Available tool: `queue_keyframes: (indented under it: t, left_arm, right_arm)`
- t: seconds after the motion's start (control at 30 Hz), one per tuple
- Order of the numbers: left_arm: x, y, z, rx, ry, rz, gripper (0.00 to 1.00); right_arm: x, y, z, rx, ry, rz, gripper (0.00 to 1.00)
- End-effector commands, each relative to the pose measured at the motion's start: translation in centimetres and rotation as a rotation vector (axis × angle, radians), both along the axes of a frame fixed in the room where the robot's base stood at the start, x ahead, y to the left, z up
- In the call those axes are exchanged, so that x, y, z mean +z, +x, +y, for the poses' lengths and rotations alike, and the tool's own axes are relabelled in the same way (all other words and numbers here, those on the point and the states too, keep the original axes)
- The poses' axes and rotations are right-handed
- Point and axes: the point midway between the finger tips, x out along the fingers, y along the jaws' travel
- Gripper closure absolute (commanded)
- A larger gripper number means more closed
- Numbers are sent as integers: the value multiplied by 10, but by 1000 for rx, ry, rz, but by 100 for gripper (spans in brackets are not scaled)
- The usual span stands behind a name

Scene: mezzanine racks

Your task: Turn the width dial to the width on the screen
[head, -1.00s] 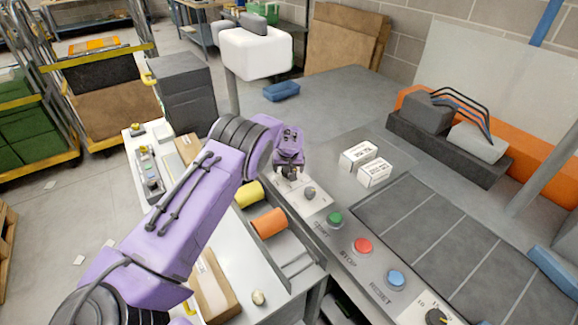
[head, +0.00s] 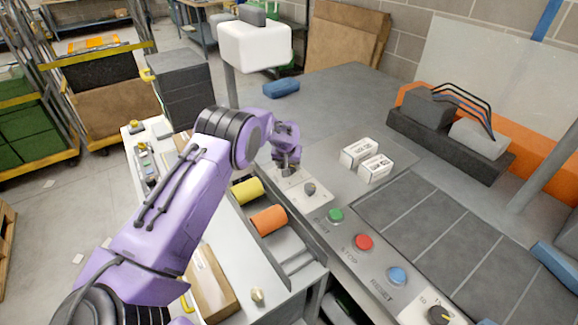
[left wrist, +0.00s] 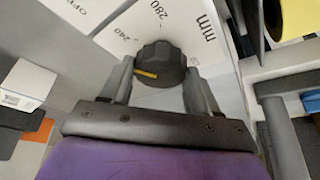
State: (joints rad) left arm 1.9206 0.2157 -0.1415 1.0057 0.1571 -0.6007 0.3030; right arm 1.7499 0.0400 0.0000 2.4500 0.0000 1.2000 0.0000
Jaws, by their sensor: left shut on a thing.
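The width dial (left wrist: 160,65) is a dark ribbed knob with a yellow pointer line in the left wrist view. It stands on a white scale plate (left wrist: 105,48) marked 240, 280 and mm. The yellow line lies on the knob's left part; the mark it points at cannot be read. My left gripper (left wrist: 158,85) is shut on the dial, one finger on each side. In the head view my left gripper (head: 287,170) is down at the panel and largely hides the dial. No readable screen face shows. My right gripper is not in view.
A smaller knob (head: 310,189) sits beside the gripper. Green (head: 336,215), red (head: 364,242) and blue (head: 397,275) buttons follow, then another dial (head: 438,314). Two white boxes (head: 357,152) (head: 375,168) lie close by. A white box-shaped head (head: 255,46) on a post stands behind.

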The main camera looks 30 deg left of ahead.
Motion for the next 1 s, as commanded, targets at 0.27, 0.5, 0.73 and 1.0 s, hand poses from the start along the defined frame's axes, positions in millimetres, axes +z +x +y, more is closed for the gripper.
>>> queue_keyframes:
  t: [0.27,0.5,0.73,1.0]
  left_arm:
    - [0,0,0,1,1,0,15]
    - [4,-1,-1,2,0,-1,15]
    - [46,-17,-7,2,0,-4,15]
    - [91,-36,-14,2,1,-1,15]
  right_arm:
    - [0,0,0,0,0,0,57]
    - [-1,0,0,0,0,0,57]
    - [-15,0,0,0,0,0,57]
    - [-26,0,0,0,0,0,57]
